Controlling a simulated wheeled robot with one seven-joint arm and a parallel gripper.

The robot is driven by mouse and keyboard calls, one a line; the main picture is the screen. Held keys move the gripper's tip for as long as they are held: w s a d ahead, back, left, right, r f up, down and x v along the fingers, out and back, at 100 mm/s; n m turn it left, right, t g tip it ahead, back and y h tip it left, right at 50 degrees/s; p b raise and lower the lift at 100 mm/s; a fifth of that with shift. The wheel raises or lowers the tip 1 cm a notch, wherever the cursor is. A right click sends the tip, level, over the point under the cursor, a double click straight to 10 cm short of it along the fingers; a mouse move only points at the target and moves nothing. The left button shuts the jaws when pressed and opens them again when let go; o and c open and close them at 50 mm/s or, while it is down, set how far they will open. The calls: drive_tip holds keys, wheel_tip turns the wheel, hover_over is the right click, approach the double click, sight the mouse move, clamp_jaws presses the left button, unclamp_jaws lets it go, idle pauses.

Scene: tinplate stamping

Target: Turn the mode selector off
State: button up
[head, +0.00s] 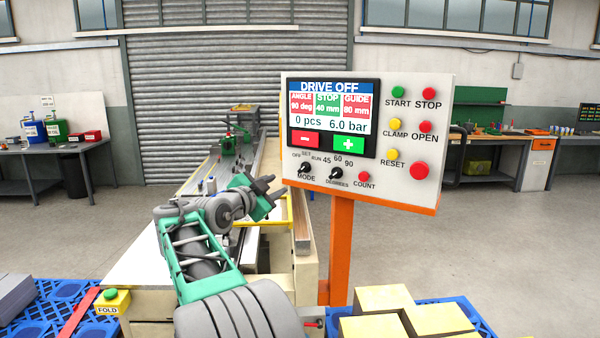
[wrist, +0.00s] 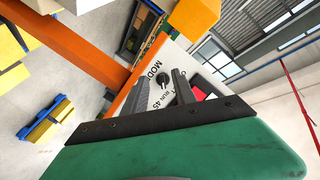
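The mode selector (head: 305,168) is a small black knob at the lower left of the control panel (head: 440,185), above the word MODE, with OFF, SET and RUN around it. Its exact pointing is too small to tell. My gripper (head: 273,186) is left of and slightly below the knob in the head view, apart from it. Its two dark fingers are spread with nothing between them. In the wrist view the knob (wrist: 162,78) shows just beyond the fingers (wrist: 186,84), beside the MODE lettering. The screen (head: 330,118) reads DRIVE OFF.
A DEGREES knob (head: 342,173) and a red COUNT button (head: 364,176) sit right of the selector. The panel stands on an orange post (head: 341,250). Yellow blocks (head: 437,319) lie on a blue pallet below. A long machine bed stretches behind my arm.

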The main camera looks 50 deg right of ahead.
sight(302, 169)
drive_tip(key=d+r+p, duration=0.1)
drive_tip(key=d, duration=0.2)
drive_tip(key=s+d+m+g+h+p, duration=0.1)
drive_tip(key=d, duration=0.2)
drive_tip(key=d+r+m+p, duration=0.1)
drive_tip(key=d, duration=0.2)
drive_tip(key=shift+s+r+g+h, duration=0.15)
drive_tip(key=shift+r+g+h, duration=0.15)
drive_tip(key=shift+d+f, duration=0.1)
drive_tip(key=shift+d, duration=0.45)
drive_tip(key=shift+c, duration=0.4)
clamp_jaws()
